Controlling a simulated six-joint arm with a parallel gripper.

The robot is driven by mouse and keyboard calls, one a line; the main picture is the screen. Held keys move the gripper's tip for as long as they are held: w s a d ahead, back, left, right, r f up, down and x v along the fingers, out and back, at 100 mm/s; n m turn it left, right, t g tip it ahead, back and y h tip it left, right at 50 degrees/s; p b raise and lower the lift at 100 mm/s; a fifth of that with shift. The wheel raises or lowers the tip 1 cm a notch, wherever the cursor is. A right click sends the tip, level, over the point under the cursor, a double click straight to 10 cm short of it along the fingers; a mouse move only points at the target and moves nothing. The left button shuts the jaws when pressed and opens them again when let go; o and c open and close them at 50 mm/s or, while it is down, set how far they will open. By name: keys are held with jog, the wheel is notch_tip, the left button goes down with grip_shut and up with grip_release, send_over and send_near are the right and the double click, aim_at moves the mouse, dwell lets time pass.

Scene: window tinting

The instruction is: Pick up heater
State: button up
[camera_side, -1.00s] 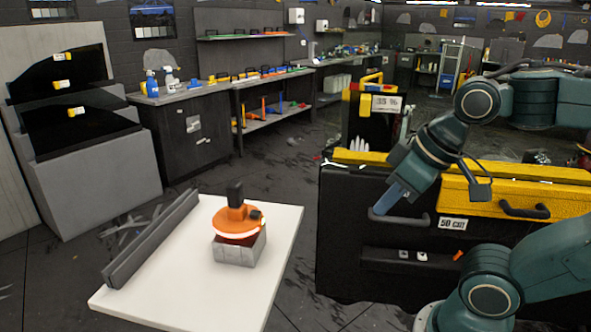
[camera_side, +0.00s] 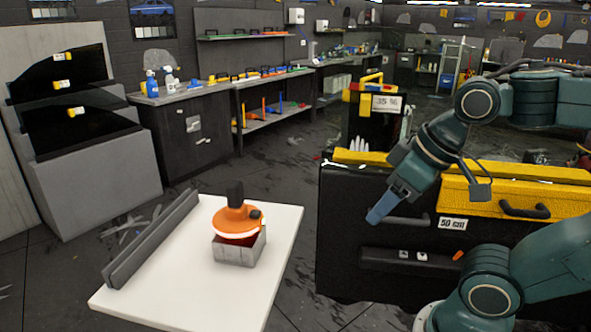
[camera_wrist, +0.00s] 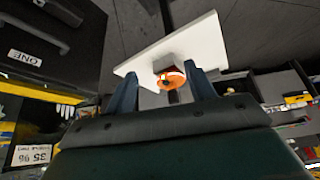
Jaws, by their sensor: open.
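The heater (camera_wrist: 170,78) shows beyond, between the fingers.
A long dark bar (camera_side: 150,240) lies along the table's left edge. A black cabinet (camera_side: 350,250) with a yellow top stands right of the table, beneath my arm. A gap of open floor lies between table and cabinet. The space above the heater is clear.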

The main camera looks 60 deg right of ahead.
jog(key=w+r+n+g, duration=0.1)
jog(key=w+r+n, duration=0.45)
jog(key=w, duration=0.25)
jog(key=n+g, duration=0.5)
jog(key=n, duration=1.2)
send_over(233, 183)
jog(key=shift+f, duration=1.3)
jog(key=shift+f, duration=0.15)
jog(key=shift+f, duration=4.15)
